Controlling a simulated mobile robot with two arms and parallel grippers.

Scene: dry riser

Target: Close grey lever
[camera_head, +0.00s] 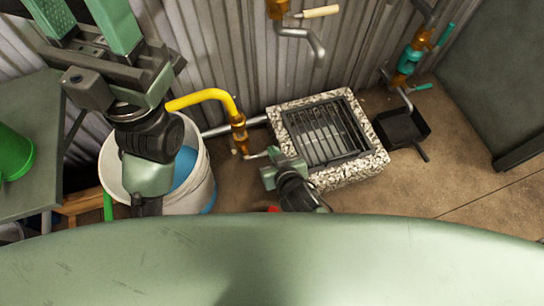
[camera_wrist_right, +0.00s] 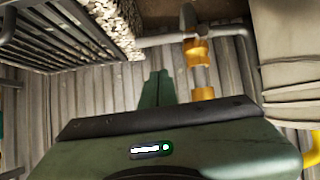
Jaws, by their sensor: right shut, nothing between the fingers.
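A brass valve (camera_head: 238,135) sits on the pipe between the yellow elbow and the stone-edged drain. A short grey lever (camera_head: 257,154) sticks out from its lower end, towards my right gripper. My right gripper (camera_head: 272,160) is shut and empty, right by the lever's outer end; I cannot tell if they touch. In the right wrist view its closed green fingers (camera_wrist_right: 156,88) lie left of the brass valve (camera_wrist_right: 200,65). A grey piece (camera_wrist_right: 188,18) at that valve's top may be the lever. My left gripper (camera_head: 82,22) is open and empty at the upper left, far from the valve.
A white bucket (camera_head: 202,185) with blue contents stands left of the valve. The grated drain (camera_head: 325,132) is close on the right. Other valves with a cream handle (camera_head: 320,12) and a teal handle (camera_head: 445,35) are farther off. A black pan (camera_head: 402,128) lies right of the drain.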

